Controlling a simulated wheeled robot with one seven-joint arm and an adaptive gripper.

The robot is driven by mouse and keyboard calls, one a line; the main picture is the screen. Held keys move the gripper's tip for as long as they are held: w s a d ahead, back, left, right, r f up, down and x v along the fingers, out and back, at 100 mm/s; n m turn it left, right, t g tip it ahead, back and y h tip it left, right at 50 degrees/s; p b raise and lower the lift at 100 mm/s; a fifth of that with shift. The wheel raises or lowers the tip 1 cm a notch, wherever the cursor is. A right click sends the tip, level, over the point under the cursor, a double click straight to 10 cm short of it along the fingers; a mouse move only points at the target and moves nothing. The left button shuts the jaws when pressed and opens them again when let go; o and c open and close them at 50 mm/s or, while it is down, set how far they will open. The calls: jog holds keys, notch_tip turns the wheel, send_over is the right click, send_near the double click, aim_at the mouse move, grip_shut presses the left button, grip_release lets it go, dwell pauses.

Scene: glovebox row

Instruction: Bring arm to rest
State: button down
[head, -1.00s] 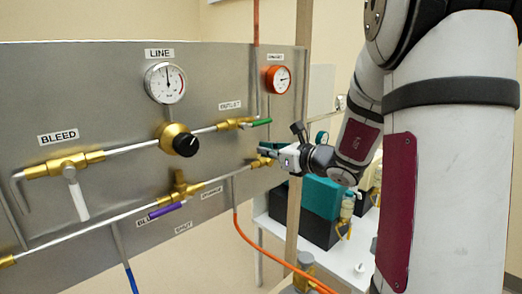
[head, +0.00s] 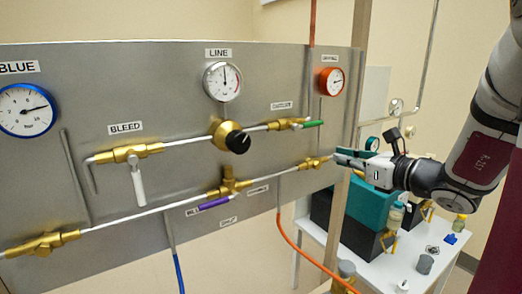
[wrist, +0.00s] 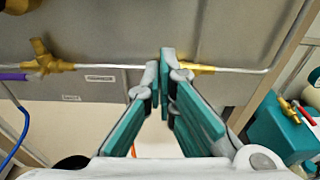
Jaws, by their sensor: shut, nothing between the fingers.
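My gripper (head: 336,157) is at the right end of the grey metal valve panel (head: 60,100), near the brass fitting (head: 313,162) on the lower pipe. In the wrist view, my gripper (wrist: 159,72) shows teal finger pads with the tips close together and nothing held. The brass fitting (wrist: 195,69) lies just beyond and right of the tips there. I cannot tell whether the fingers touch it. My arm comes in from the right in the head view.
The panel carries a blue gauge (head: 26,109), a LINE gauge (head: 222,81), an orange gauge (head: 331,81), a black knob (head: 239,142), and green (head: 313,123), purple (head: 214,203) and white (head: 138,186) handles. A white table (head: 385,272) with a teal-and-black unit (head: 367,209) stands right. An orange hose (head: 300,247) hangs below.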

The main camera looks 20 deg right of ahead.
jog(key=s+a+f+n+g+y, duration=0.15)
jog(key=s+a+n+g, duration=0.35)
jog(key=a+n, duration=0.55)
jog(key=s+a+f+n+g+y, duration=0.1)
jog(key=s+a+n+g+y, duration=0.35)
jog(key=a, duration=0.95)
jog(key=s+d+f+n+g+h, duration=0.1)
jog(key=s+n+h, duration=0.3)
jog(key=n, duration=0.5)
jog(key=s+d+f+n+g+h, duration=0.1)
jog(key=s+d+n+h, duration=0.1)
jog(key=s+n+h, duration=0.3)
jog(key=shift+s+d+f+n, duration=0.3)
jog(key=shift+s+n, duration=1.5)
jog(key=shift+n, duration=0.4)
